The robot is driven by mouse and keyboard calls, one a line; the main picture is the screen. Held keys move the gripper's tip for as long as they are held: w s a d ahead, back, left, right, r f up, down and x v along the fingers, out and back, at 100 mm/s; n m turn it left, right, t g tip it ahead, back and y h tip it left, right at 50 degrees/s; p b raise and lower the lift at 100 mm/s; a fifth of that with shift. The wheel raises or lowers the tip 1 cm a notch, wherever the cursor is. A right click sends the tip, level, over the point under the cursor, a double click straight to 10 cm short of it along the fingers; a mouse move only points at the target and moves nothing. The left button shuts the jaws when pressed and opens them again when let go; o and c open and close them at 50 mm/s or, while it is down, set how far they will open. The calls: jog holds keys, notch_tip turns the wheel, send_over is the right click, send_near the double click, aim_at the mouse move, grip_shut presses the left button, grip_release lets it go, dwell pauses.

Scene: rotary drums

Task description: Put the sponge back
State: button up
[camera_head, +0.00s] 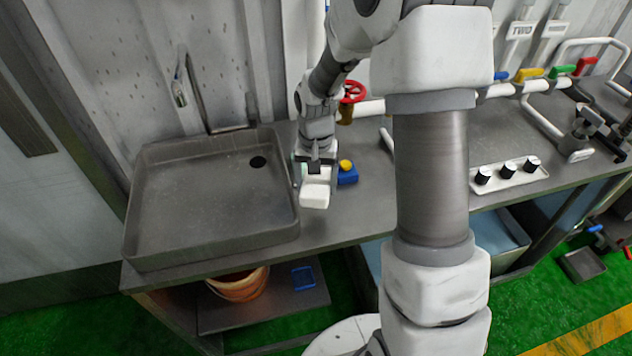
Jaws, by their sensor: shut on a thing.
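My gripper (316,174) hangs down over the counter, just right of the sink. It is shut on a pale white block (315,195), which appears to be the sponge. The block is at or just above the counter, near the sink's right rim; I cannot tell whether it touches the surface. The fingertips are small and partly hidden. A small pale greenish thing (297,172) shows at the left of my gripper, too small to identify.
The grey sink (210,245) is empty, with a tap (181,90) above it. A blue box with a yellow button (347,172) stands close right of my gripper. A red valve wheel (352,92) is behind. A panel with black knobs (508,175) stands farther right. An orange bucket (238,286) is below.

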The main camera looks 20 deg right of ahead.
jog(key=shift+f, duration=0.35)
jog(key=o, duration=1.2)
jog(key=shift+c, duration=0.2)
